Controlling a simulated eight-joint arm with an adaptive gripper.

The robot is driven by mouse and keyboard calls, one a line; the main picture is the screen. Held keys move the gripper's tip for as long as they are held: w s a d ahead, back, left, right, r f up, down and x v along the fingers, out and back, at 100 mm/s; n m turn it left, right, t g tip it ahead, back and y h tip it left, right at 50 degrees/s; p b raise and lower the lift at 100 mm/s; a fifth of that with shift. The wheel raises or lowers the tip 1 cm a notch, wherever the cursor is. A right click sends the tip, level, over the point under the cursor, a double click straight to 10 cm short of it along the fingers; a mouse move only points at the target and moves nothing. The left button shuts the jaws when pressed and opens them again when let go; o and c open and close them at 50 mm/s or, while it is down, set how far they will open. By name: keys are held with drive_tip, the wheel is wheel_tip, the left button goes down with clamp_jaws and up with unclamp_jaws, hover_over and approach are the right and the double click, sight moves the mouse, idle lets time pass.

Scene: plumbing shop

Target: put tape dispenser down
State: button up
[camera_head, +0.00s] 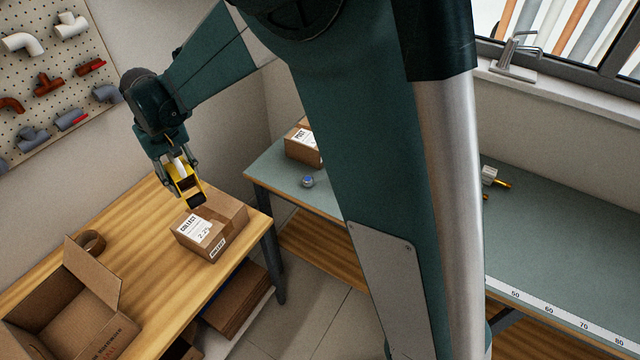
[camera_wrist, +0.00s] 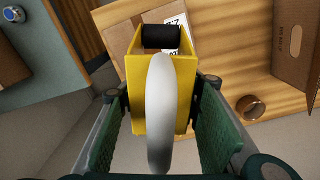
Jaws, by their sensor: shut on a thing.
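The tape dispenser (camera_wrist: 137,93) is yellow with a white tape roll and a black roller end. My gripper (camera_wrist: 161,125) is shut on it, with a green finger pad on each side. In the head view the dispenser (camera_head: 184,184) hangs from my gripper (camera_head: 176,165) above the wooden table (camera_head: 130,240), close to the closed carton with the COLLECT label (camera_head: 228,214). In the wrist view the carton (camera_wrist: 120,36) lies partly hidden behind the dispenser. The gap between dispenser and table cannot be judged exactly.
An open carton (camera_head: 96,320) stands on the table's near left, with a brown tape roll (camera_head: 91,242) behind it. The middle of the wooden table is bare. A grey-green bench (camera_head: 270,172) at the back holds another carton (camera_head: 302,148) and a small blue-topped item (camera_head: 308,181).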

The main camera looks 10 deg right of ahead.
drive_tip(key=w+d+m+p, duration=0.1)
drive_tip(key=w+d+m, duration=0.15)
drive_tip(key=d, duration=0.95)
drive_tip(key=w+d+m+p, duration=0.1)
drive_tip(key=w+d+m, duration=0.15)
drive_tip(key=d, duration=1.05)
drive_tip(key=w+d+m+p, duration=0.1)
drive_tip(key=w+d+m, duration=0.15)
drive_tip(key=d, duration=0.95)
drive_tip(key=s+d+m+p, duration=0.1)
drive_tip(key=s+d+m, duration=0.3)
drive_tip(key=d, duration=1)
drive_tip(key=s+d+m+p, duration=0.25)
drive_tip(key=s+d, duration=0.35)
drive_tip(key=d, duration=0.9)
drive_tip(key=shift+s+d+f+b, duration=0.1)
drive_tip(key=shift+f+b, duration=0.15)
drive_tip(key=shift+f, duration=1)
drive_tip(key=shift+s+d+f+b, duration=0.1)
drive_tip(key=shift+f+b, duration=0.15)
drive_tip(key=shift+f, duration=0.95)
drive_tip(key=shift+a, duration=0.1)
drive_tip(key=shift+f, duration=2.95)
drive_tip(key=shift+f, duration=0.1)
